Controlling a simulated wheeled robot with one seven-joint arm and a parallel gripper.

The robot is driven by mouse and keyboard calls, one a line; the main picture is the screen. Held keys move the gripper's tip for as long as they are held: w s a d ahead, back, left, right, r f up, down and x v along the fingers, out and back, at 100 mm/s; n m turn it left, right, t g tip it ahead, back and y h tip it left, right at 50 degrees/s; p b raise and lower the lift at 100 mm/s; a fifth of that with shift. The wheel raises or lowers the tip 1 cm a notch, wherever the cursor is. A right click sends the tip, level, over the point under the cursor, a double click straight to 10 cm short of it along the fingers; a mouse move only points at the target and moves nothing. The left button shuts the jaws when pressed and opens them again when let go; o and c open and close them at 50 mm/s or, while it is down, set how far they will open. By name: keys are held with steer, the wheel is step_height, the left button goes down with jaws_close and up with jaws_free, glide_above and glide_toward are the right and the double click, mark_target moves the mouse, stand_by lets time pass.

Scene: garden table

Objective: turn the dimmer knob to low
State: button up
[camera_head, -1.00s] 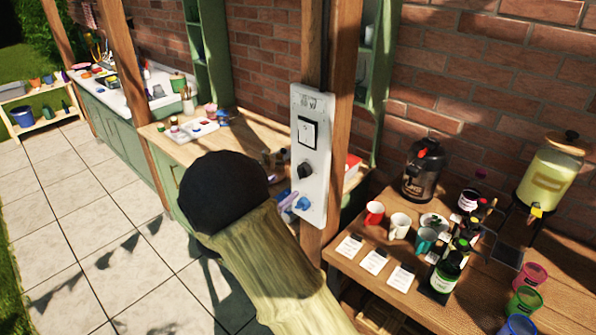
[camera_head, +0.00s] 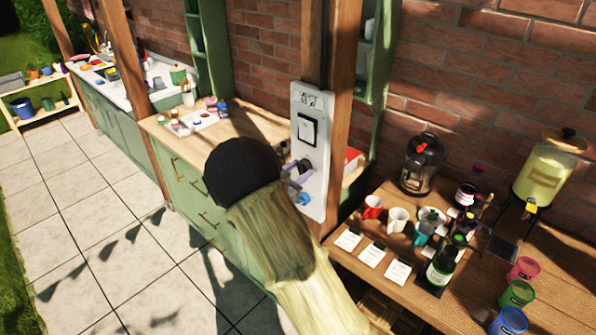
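A white control panel (camera_head: 311,107) is fixed to a wooden post. It has a black rocker switch (camera_head: 307,131) near its top and a blue knob (camera_head: 303,198) near its bottom. The dark dimmer knob (camera_head: 305,165) between them is largely hidden behind my gripper (camera_head: 297,174). The lavender and grey fingers are at the knob's height, in front of the panel. I cannot tell whether they touch the knob or how far apart they are. The knob's setting cannot be read.
A wooden table (camera_head: 455,322) at the right holds mugs, cards, bottles, a coffee machine (camera_head: 427,164) and a drink dispenser (camera_head: 546,176). A green-fronted counter (camera_head: 190,196) stands behind my arm. The paved floor (camera_head: 85,240) at the left is clear.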

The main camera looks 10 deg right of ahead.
steer(key=shift+c, duration=1)
steer(key=shift+r+n+p, duration=0.1)
steer(key=shift+n+p, duration=0.2)
steer(key=shift+r+n+p, duration=0.1)
steer(key=shift+n+p, duration=0.85)
steer(key=shift+n, duration=0.25)
steer(key=n+p, duration=0.4)
steer(key=n, duration=0.2)
steer(key=shift+a+r+g+p, duration=0.1)
steer(key=shift+g+p, duration=0.2)
steer(key=shift+p, duration=0.1)
steer(key=n+p, duration=0.3)
steer(key=n, duration=0.1)
steer(key=shift+n+g+p, duration=0.4)
steer(key=shift+n+p, duration=0.6)
steer(key=shift+n, duration=1)
